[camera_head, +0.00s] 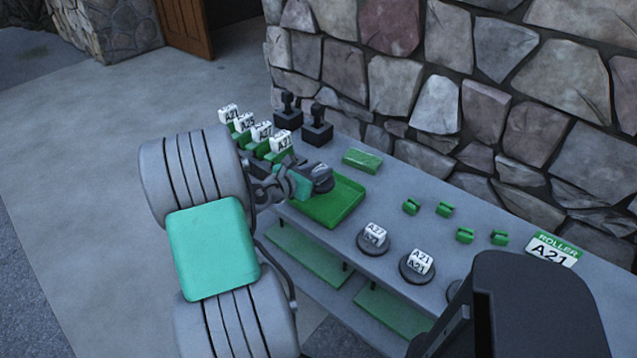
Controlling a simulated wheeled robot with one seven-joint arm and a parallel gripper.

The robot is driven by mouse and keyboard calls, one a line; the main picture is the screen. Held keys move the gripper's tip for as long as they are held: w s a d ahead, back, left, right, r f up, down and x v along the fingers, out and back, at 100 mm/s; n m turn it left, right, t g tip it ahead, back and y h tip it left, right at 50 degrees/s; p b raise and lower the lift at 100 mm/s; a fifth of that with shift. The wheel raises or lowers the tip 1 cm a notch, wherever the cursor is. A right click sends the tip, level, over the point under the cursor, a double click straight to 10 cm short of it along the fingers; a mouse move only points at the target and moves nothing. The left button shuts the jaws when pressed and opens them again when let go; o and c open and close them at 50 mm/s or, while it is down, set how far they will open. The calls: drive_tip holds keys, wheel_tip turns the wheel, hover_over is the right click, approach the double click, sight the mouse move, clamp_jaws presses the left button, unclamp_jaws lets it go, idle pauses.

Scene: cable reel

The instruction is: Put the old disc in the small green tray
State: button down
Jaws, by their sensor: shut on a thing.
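My gripper (304,184) is shut on a dark grey round piece that looks like the old disc (322,181). The disc appears over the back left part of the green tray (335,208). I cannot tell whether it touches the tray or hangs just above it. The tray is flat with a low rim, and its bare green floor shows in front of and to the right of the disc. My wrist and arm hide its left edge.
A flat green block (362,160) lies behind the tray. Labelled white blocks stand on round dark bases (417,269) to the right, near small green clips (445,209). Black stamp-like pieces (317,128) stand at back left. A stone wall (480,100) bounds the grey bench.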

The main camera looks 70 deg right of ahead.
drive_tip(key=shift+w+d+f, duration=0.15)
drive_tip(key=shift+d+f, duration=0.2)
drive_tip(key=shift+f, duration=0.05)
drive_tip(key=shift+w+d+f+b, duration=0.1)
drive_tip(key=shift+f+b, duration=0.05)
drive_tip(key=shift+f, duration=0.7)
drive_tip(key=shift+d+f+b, duration=0.1)
drive_tip(key=shift+f+b, duration=0.05)
drive_tip(key=shift+f, duration=0.7)
drive_tip(key=shift+f, duration=0.2)
drive_tip(key=c, duration=1.1)
unclamp_jaws()
